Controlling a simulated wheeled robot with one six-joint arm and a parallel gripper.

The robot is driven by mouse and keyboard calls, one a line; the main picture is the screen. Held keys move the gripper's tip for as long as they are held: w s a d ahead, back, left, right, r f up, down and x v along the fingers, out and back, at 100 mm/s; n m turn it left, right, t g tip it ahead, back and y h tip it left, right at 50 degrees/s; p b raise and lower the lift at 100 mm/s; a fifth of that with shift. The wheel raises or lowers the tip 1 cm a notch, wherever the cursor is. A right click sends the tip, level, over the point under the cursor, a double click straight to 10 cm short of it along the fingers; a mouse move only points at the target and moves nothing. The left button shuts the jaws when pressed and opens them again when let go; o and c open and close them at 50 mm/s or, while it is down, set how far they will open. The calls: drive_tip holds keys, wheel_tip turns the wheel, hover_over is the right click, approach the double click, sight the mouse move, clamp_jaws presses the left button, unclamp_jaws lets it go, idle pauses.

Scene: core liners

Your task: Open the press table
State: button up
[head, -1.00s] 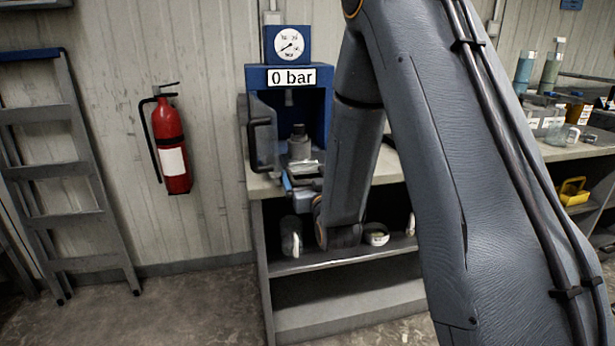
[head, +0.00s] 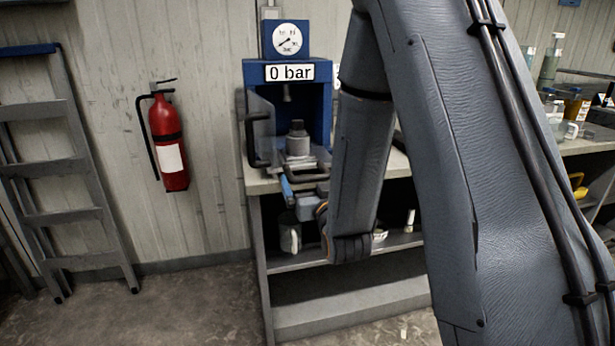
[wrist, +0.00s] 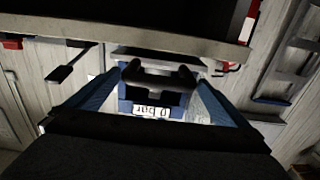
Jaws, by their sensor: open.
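The blue press (head: 323,105) stands on the bench with its gauge and a "0 bar" sign on top. Its grey table (head: 318,158) carries a grey cylindrical piece (head: 298,143). A dark handle bar (head: 310,177) is at the table's front. In the wrist view, upside down, a dark U-shaped handle (wrist: 160,82) lies between my fingertips. My gripper (head: 302,182) is open in front of the press at bench height, one blue finger showing. Its two blue fingers also spread in the wrist view (wrist: 159,76). Whether they touch the handle cannot be told; my arm hides part of the bench.
A dark-handled guard (head: 256,140) stands at the press's left side. The bench shelf (head: 300,263) below holds a cup (head: 290,235). A red fire extinguisher (head: 168,145) and a ladder (head: 65,190) are at the left wall. Bottles (head: 551,60) stand at the right.

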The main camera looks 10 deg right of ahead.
drive_tip(key=shift+s, duration=1.4)
drive_tip(key=s+f+g+p, duration=0.2)
drive_tip(key=s+f+g, duration=0.6)
drive_tip(key=s+g, duration=0.2)
drive_tip(key=s+r+g+p, duration=0.1)
drive_tip(key=s+g, duration=0.7)
drive_tip(key=s, duration=1)
drive_tip(key=shift+d+r, duration=0.15)
drive_tip(key=shift+r, duration=0.6)
